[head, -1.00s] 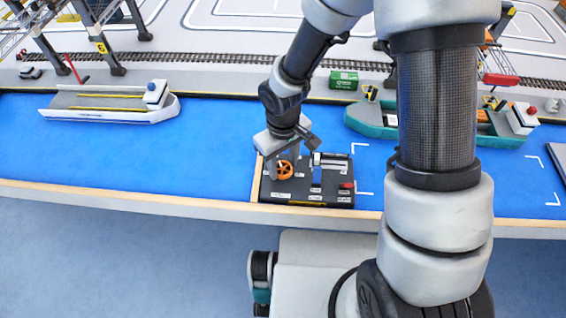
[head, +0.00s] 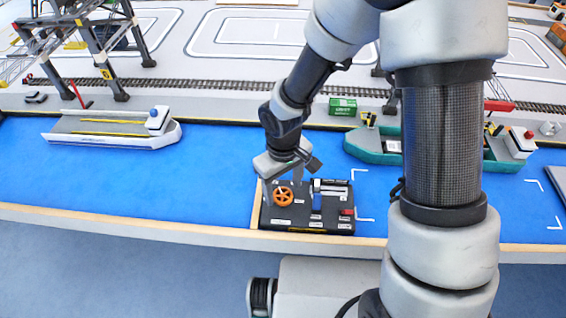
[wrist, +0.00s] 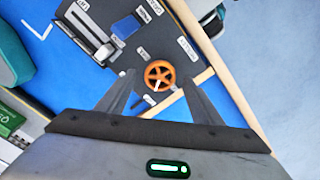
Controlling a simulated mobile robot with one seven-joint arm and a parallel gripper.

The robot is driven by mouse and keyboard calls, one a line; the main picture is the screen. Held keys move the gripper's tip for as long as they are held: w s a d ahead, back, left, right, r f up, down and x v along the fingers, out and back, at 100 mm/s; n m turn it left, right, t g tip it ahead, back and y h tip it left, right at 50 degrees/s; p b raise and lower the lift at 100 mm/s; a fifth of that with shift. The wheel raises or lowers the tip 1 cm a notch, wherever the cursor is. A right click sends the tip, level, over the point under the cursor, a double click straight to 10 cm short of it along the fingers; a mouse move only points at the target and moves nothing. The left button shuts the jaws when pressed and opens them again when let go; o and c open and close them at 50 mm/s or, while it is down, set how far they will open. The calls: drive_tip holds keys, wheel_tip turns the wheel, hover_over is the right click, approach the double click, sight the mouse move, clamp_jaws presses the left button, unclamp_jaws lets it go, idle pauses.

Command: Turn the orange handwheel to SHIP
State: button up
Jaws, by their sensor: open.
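The orange handwheel (head: 283,196) stands on the left part of a dark control panel (head: 305,226) at the table's front edge. In the wrist view the handwheel (wrist: 159,75) shows whole, with a white mark on its lower part. My gripper (head: 285,189) is over the wheel, pointing down. In the wrist view my gripper (wrist: 160,82) is open, with one finger on each side of the wheel and nothing held. Whether the fingers touch the rim cannot be told. Small white labels lie around the wheel; their words are too small to read.
A blue lever (head: 317,202) and a red control (head: 347,212) are on the same panel, right of the wheel. A grey ship (head: 105,128) lies at left on the blue water, a green ship (head: 375,152) at right. Open blue surface lies left of the panel.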

sight(283, 195)
wheel_tip(283, 195, up, 16)
drive_tip(key=p, duration=0.2)
drive_tip(key=shift+p, duration=0.3)
drive_tip(key=shift+f, duration=0.15)
idle(2.9)
